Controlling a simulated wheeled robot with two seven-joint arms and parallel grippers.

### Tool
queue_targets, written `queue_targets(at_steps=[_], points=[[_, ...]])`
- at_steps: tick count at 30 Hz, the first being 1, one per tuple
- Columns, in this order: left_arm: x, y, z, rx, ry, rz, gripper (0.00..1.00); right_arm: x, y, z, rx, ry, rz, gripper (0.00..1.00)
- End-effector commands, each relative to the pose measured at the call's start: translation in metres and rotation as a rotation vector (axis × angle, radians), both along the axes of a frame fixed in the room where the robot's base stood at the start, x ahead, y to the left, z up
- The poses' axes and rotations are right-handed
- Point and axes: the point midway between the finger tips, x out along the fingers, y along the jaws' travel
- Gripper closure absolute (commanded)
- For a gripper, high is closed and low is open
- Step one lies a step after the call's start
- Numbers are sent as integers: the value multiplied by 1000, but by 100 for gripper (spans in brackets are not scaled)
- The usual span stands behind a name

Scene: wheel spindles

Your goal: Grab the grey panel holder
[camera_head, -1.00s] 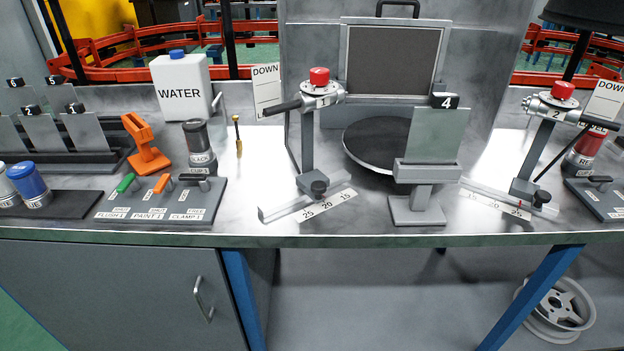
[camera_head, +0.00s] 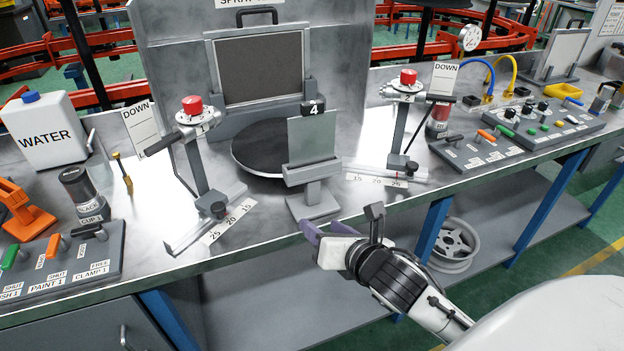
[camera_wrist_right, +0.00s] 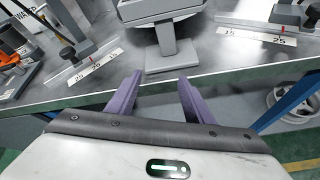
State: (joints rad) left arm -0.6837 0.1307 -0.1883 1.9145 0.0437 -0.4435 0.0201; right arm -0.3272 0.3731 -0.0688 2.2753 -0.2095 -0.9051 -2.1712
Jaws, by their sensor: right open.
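The grey panel holder (camera_head: 313,198) stands upright on the bench near its front edge, with a grey-green panel (camera_head: 312,139) marked 4 in its slot. Its post and base also show in the right wrist view (camera_wrist_right: 176,56). My right gripper (camera_head: 308,230) is in front of the bench edge, just in front of the holder's base and apart from it. In the right wrist view its two purple fingers (camera_wrist_right: 160,92) are spread with nothing between them, pointing toward the base. My left gripper is not in view.
Clamp stands with red knobs rise on the left (camera_head: 192,107) and right (camera_head: 408,78) of the holder. A dark round turntable (camera_head: 255,150) lies behind it. A control panel (camera_head: 75,255) is on the left, and a wheel rim (camera_head: 452,243) is under the bench.

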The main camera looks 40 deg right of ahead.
Motion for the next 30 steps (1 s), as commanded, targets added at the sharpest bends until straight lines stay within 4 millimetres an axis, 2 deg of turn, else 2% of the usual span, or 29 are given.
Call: queue_targets(at_steps=[1, 3, 7, 15, 22, 30], points=[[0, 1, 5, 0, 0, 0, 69, 4, -6, 19, -102, -6, 29, 53], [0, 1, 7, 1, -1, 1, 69, 7, -12, 33, -214, -3, 61, 53], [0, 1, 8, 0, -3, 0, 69, 12, -19, 46, -329, 1, 91, 53], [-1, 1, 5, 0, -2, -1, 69, 47, -29, 33, -349, 4, 95, 53], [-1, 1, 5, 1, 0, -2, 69, 63, -33, 28, -348, 4, 96, 53], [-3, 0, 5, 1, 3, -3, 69, 99, -44, 16, -347, 4, 96, 53]])
